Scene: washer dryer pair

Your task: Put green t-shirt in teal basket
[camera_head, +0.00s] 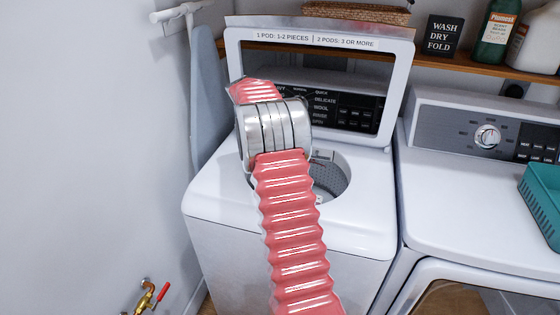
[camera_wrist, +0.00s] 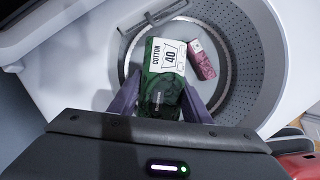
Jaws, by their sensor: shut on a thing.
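The green t-shirt (camera_wrist: 160,98) shows in the wrist view as a green block with a white "COTTON 40" label. My gripper (camera_wrist: 160,104) is shut on it, with one finger on each side. The shirt is seen against the washer's drum opening; its exact height in the drum is unclear. In the head view my arm hides the gripper and the shirt. The teal basket (camera_head: 543,203) stands on the dryer top at the right edge of the head view, partly cut off.
A dark red item (camera_wrist: 202,60) lies in the washer drum (camera_wrist: 242,62) beside the shirt. The washer's lid (camera_head: 318,45) stands open. A wooden shelf (camera_head: 450,58) with bottles and a sign runs behind. The dryer top (camera_head: 470,195) is clear left of the basket.

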